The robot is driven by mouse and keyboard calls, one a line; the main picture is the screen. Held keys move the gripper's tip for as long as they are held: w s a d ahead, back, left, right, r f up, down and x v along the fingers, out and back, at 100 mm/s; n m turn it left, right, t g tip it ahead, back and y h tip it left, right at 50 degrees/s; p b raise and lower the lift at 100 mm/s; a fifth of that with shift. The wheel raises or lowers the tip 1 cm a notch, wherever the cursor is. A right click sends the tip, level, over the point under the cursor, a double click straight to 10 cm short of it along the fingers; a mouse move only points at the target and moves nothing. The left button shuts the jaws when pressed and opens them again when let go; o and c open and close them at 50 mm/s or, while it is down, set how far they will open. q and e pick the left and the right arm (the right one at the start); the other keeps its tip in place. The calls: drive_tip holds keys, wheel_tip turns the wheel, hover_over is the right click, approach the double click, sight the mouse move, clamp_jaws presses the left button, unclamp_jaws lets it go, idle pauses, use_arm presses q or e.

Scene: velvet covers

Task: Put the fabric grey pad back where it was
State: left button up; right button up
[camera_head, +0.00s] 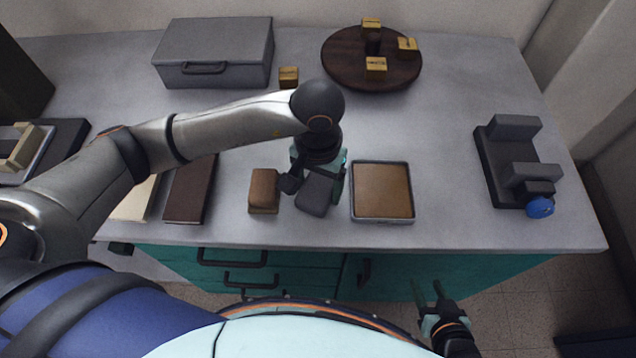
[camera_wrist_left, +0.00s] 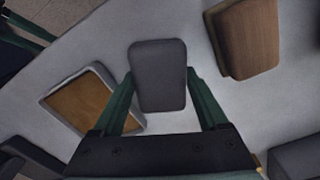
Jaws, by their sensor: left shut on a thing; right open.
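The grey pad (camera_head: 314,194), a small dark-grey block with rounded corners, is between the fingers of my left gripper (camera_head: 319,183), which is shut on it. It also shows in the left wrist view (camera_wrist_left: 158,76), held between the green fingers. I cannot tell its height over the table. It is between a brown block-shaped pad (camera_head: 264,188) on its left and a shallow grey-rimmed tray (camera_head: 383,220) with a tan-brown floor on its right. My right gripper (camera_head: 427,292) is open and empty, low in front of the green cabinet.
A grey lidded case (camera_head: 213,50) stands at the back left, beside a small yellow block (camera_head: 289,77). A round dark wooden stand (camera_head: 345,70) carries yellow blocks. A dark fixture with a blue knob (camera_head: 540,207) is at right. A dark brown book-like slab (camera_head: 190,190) lies left.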

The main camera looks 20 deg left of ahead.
sight(318, 187)
use_arm(q)
drive_tip(key=shift+f, duration=0.2)
drive_tip(key=o, duration=1.2)
drive_tip(key=shift+r, duration=0.45)
wheel_tip(318, 187, up, 12)
drive_tip(key=shift+f, duration=0.2)
